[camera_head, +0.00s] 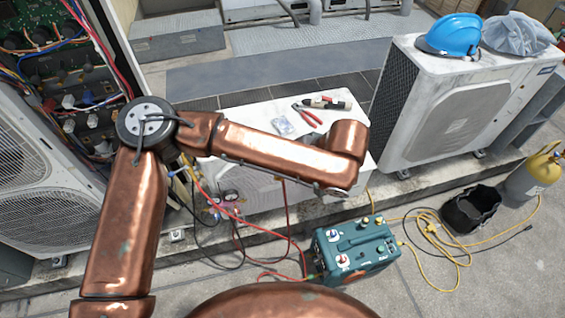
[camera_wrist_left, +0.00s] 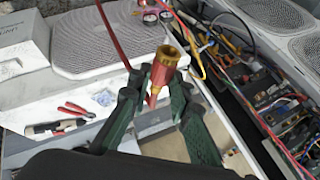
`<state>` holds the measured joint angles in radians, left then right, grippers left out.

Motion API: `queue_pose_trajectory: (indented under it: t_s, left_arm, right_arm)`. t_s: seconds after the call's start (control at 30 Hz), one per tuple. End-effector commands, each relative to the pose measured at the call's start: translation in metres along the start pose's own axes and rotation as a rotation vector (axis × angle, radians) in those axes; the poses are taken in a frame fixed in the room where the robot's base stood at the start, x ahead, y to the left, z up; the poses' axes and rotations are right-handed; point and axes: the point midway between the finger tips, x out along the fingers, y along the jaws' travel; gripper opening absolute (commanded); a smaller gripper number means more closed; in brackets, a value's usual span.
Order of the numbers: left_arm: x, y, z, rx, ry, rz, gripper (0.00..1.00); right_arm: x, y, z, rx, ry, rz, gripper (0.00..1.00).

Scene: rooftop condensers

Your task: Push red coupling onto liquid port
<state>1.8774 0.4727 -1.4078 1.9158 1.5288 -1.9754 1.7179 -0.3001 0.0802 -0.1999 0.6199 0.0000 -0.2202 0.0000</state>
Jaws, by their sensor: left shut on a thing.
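The red coupling (camera_wrist_left: 163,72), with a brass open end, stands slightly tilted between the dark green fingers of my left gripper (camera_wrist_left: 160,85) in the left wrist view. The gripper is shut on it. A red hose (camera_wrist_left: 113,35) runs down to the fingers there; I cannot tell whether it joins the coupling. In the head view my left arm reaches across the white unit, and its wrist hides the gripper and the coupling. I cannot pick out the liquid port for certain in either view. My right gripper is not in view.
An opened unit with exposed wiring (camera_head: 75,90) stands at the left. Pliers (camera_head: 308,114) lie on the white unit (camera_head: 245,98). A teal machine (camera_head: 355,250) with red and yellow hoses sits on the ground. A blue helmet (camera_head: 452,36) rests on the right condenser (camera_head: 455,105).

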Motion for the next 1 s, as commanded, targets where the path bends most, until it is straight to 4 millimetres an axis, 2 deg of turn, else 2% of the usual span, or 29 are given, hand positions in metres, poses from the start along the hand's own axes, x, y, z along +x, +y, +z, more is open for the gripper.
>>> queue_pose_trajectory:
  t_s: [0.7,1.0]
  left_arm:
    - [0.078,0.002,0.057,0.845,0.522,0.359,0.0]
    - [0.083,0.008,0.065,0.961,0.596,0.413,0.0]
  right_arm:
    - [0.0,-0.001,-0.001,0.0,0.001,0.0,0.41]
    - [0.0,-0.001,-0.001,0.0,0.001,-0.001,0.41]
